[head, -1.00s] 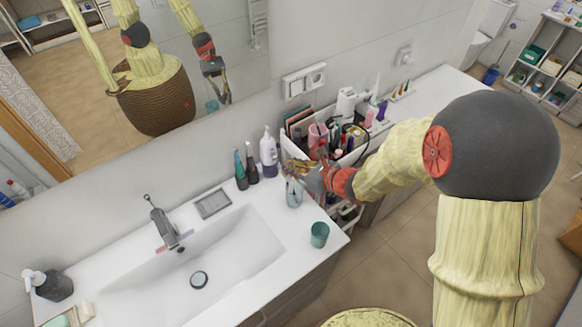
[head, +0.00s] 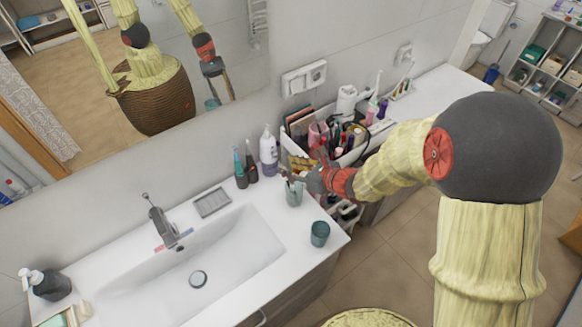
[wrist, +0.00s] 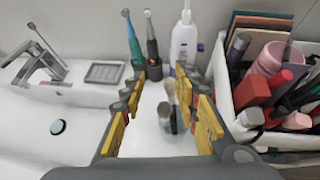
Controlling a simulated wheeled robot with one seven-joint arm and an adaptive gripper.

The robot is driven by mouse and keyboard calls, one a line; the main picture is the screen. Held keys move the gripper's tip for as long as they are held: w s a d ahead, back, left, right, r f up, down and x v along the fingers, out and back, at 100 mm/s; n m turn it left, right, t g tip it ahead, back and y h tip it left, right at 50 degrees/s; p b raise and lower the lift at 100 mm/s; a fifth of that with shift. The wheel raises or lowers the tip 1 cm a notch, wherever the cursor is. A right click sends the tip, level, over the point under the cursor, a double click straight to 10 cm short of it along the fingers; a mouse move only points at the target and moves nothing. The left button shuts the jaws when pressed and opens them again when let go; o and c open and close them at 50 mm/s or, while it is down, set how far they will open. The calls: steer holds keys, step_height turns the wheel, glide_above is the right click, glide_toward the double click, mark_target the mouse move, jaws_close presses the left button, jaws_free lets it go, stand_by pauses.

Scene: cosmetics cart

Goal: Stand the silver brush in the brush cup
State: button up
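A pale translucent cup (head: 294,196) stands on the counter's right part, with brush-like items sticking up from it. In the wrist view, a brush with pale bristles (wrist: 171,90) and a rounded silvery end (wrist: 164,111) show between my fingers. I cannot tell which one is the silver brush. My gripper (head: 303,172) is beside and above the cup in the head view. In the wrist view my gripper (wrist: 168,105) has its yellow-padded fingers spread apart, with no clear contact on anything. The cup's lower part is hard to make out there.
A white cart (head: 350,155) crowded with cosmetics stands right of the counter, holding a pink cup (wrist: 268,60). Bottles, including a white pump bottle (wrist: 184,42), stand behind. A teal tumbler (head: 320,233) stands near the front edge. The sink (head: 235,250) is at left.

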steer(key=shift+r+p, duration=0.65)
steer(key=shift+p, duration=0.1)
steer(key=p+v, duration=0.1)
steer(key=v, duration=1.1)
steer(key=s+a+r+n+g+h, duration=0.1)
steer(key=s+a+r+n+g, duration=0.2)
steer(key=s+n, duration=0.45)
steer(key=s+a+r+n+g, duration=0.1)
steer(key=s+r+n+g, duration=0.1)
steer(key=s+r+n, duration=0.55)
steer(key=s+d+r+n+t+h, duration=0.1)
steer(key=s+d+r+n+h, duration=0.1)
steer(key=d+n, duration=0.4)
steer(key=s+d+r+n+h, duration=0.2)
steer(key=s+d+n+h, duration=0.1)
steer(key=d+n+h, duration=0.2)
steer(key=shift+d+r+n+t, duration=0.35)
steer(key=shift+d+n, duration=0.45)
steer(key=shift+d, duration=0.35)
steer(key=shift+f, duration=0.1)
